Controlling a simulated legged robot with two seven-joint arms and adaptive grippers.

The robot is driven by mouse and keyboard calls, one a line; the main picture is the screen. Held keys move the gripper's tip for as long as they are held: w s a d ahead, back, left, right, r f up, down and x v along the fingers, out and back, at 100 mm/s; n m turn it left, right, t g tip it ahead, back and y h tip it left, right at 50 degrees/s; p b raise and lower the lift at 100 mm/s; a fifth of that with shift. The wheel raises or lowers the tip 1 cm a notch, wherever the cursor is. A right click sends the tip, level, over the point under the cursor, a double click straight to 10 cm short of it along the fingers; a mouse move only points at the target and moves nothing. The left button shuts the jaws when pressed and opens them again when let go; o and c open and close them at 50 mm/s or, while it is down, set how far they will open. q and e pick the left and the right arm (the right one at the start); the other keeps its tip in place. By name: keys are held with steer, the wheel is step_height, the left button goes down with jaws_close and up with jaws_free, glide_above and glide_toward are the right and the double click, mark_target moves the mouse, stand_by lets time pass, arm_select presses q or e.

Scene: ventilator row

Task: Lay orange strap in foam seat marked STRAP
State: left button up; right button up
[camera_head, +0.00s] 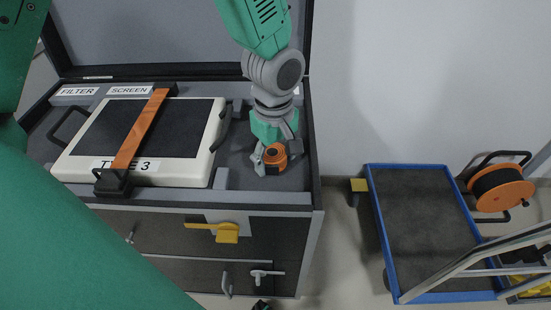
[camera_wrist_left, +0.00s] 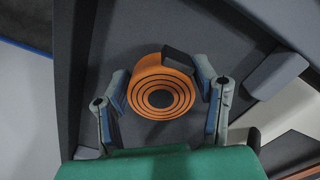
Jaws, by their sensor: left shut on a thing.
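The orange strap (camera_head: 275,154) is a rolled coil with a dark end piece. My left gripper (camera_head: 272,158) is shut on it, over the dark right-hand bay of the open case (camera_head: 317,160). In the left wrist view the coil (camera_wrist_left: 160,92) sits between the two fingers (camera_wrist_left: 162,88), its spiral end facing the camera. It is low, near the grey bay floor; I cannot tell whether it touches. A white label edge (camera_head: 297,91) shows behind the wrist; its text is hidden. My right gripper is not in view.
Left of the bay lies a white-framed screen (camera_head: 60,167) under an orange band (camera_head: 141,130). FILTER (camera_head: 77,91) and SCREEN (camera_head: 130,90) labels line the back. A yellow latch (camera_head: 227,233) is on the cabinet front. A blue-edged cart (camera_head: 420,220) and orange reel (camera_head: 500,188) stand right.

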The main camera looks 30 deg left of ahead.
mark_target(273, 156)
arm_select(q)
steer(key=shift+f, duration=0.1)
steer(key=o, duration=1.2)
steer(key=shift+a, duration=0.15)
step_height(273, 156, up, 12)
steer(key=p, duration=0.5)
steer(key=shift+a, duration=0.1)
steer(key=shift+s, duration=0.1)
